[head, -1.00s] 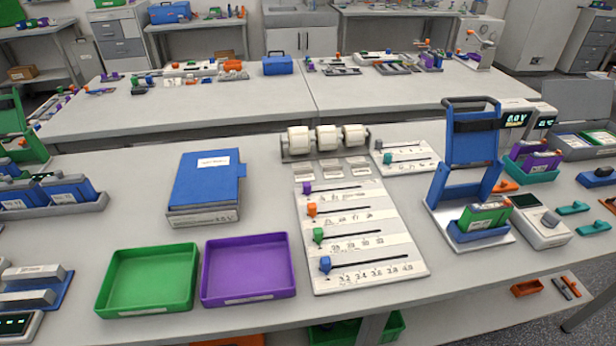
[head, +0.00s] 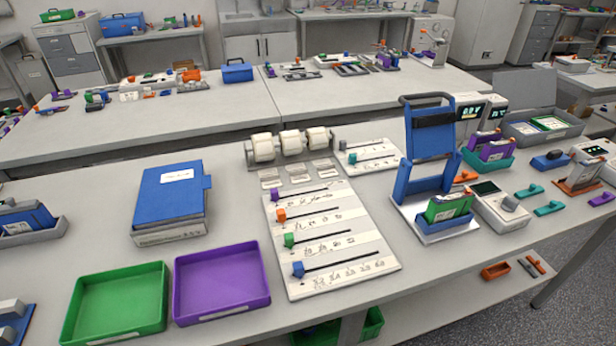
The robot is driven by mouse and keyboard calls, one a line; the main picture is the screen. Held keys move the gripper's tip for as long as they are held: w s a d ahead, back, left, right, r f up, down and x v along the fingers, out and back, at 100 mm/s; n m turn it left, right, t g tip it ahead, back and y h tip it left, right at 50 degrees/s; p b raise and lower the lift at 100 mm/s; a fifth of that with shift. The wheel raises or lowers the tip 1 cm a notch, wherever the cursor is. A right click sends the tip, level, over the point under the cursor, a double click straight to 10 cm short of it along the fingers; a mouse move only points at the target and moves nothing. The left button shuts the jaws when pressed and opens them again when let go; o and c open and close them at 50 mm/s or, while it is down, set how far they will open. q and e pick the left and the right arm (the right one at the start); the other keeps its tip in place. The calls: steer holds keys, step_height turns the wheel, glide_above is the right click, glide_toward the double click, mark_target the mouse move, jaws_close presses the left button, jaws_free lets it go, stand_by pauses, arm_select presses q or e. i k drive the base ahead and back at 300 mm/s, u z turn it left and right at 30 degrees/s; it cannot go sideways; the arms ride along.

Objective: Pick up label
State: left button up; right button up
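Three white label rolls (head: 290,143) sit side by side on a grey holder at the back middle of the near bench. Several small pale label pieces (head: 297,172) lie in a row just in front of the rolls, at the top of the white slider board (head: 340,270). The print on the labels is too small to read. Neither of my grippers shows in the head view, so I cannot tell their state.
A green tray (head: 115,303) and a purple tray (head: 222,283), both empty, stand front left. A blue binder (head: 172,199) lies behind them. A blue stand (head: 432,165) with a green battery (head: 449,208) is right of the board. A grey meter (head: 500,205) stands beside it.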

mark_target(325, 171)
steer(key=u, duration=3.5)
steer(key=k, duration=1.35)
steer(key=z, duration=1.55)
steer(key=i, duration=0.45)
steer(key=z, duration=0.1)
